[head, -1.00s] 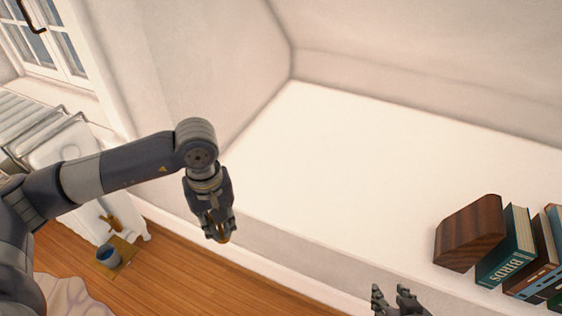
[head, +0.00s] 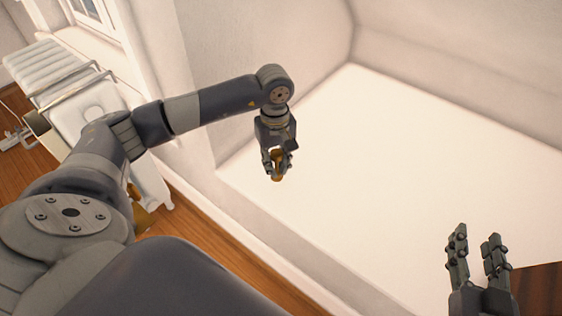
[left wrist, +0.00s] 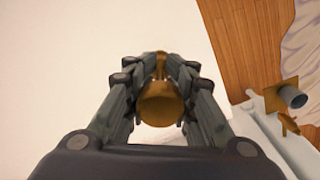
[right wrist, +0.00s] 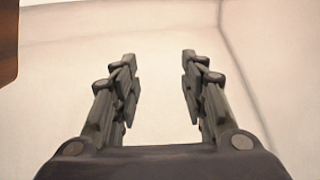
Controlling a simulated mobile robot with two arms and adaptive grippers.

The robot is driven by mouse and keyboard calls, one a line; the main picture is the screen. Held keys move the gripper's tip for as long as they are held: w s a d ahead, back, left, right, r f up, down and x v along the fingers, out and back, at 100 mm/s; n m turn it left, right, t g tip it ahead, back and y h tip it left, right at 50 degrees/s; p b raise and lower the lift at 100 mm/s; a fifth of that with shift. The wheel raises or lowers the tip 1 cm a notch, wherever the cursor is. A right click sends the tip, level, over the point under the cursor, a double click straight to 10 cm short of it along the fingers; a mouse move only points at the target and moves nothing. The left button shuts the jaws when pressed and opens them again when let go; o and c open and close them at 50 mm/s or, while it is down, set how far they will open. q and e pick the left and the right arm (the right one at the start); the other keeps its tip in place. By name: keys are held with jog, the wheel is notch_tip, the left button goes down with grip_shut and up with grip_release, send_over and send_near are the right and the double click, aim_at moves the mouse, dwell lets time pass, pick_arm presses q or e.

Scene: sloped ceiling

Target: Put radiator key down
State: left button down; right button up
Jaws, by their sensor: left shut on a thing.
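The radiator key (left wrist: 160,105) is a small brass-coloured piece. My left gripper (head: 276,172) is shut on it, and the key (head: 277,178) shows between the fingertips in the head view. The left gripper is over the white ledge (head: 340,150), near its left end; I cannot tell its height above it. Part of the key is hidden by the fingers. My right gripper (head: 478,240) is open and empty over the ledge at the lower right. Its spread fingers also show in the right wrist view (right wrist: 160,70).
A brown wooden block (head: 540,290) stands on the ledge at the lower right. A white radiator (head: 75,85) is at the left. The middle of the ledge is clear.

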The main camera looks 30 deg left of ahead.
pick_arm(q)
jog(key=w, duration=0.1)
jog(key=w+a, duration=0.1)
jog(key=w, duration=0.2)
jog(key=shift+w+a+f+b, duration=0.2)
jog(key=shift+w+a+b, duration=0.05)
jog(key=shift+a+b, duration=0.15)
notch_tip(320, 180, down, 3)
jog(key=shift+f+b, duration=0.2)
jog(key=shift+b, duration=0.35)
pick_arm(e)
notch_tip(320, 180, up, 10)
jog(key=a+t+y, duration=0.1)
jog(key=t+y, duration=0.1)
jog(key=t, duration=0.3)
jog(key=shift+s+r+t, duration=0.2)
jog(key=shift+s+t, duration=0.2)
jog(key=shift+s, duration=0.05)
pick_arm(q)
jog(key=shift+f, duration=0.1)
pick_arm(e)
jog(key=shift+a+r, duration=0.1)
pick_arm(q)
jog(key=c, duration=1.3)
grip_release()
jog(key=shift+c, duration=0.2)
pick_arm(e)
jog(key=shift+s+r, duration=0.15)
jog(key=shift+r, duration=0.1)
